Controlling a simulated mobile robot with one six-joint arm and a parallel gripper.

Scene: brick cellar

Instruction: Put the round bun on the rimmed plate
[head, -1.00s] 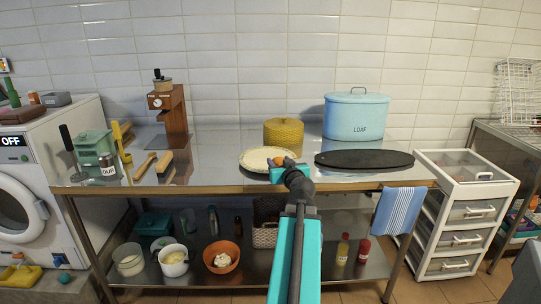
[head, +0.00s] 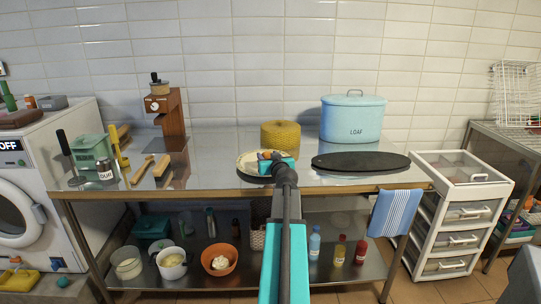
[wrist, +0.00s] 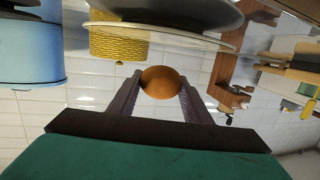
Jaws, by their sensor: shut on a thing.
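The round bun (wrist: 160,82) is orange-brown and sits between the two fingers of my gripper (wrist: 160,92) in the wrist view. The gripper is shut on it. In the head view my gripper (head: 268,155) overlaps the rimmed plate (head: 245,164), and only a small orange part of the bun (head: 267,153) shows. The plate is cream-coloured, round and wide, on the steel table. The gripper hides its right part. In the wrist view, which is upside down, the plate's pale rim (wrist: 165,34) lies apart from the bun. The bun's exact height over the plate is unclear.
A yellow woven-looking pot (head: 281,135) stands just behind the plate. A dark oval board (head: 360,161) lies to the right, before a blue LOAF bin (head: 352,119). A wooden grinder (head: 168,115) stands back left. The table (head: 215,175) is clear left of the plate.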

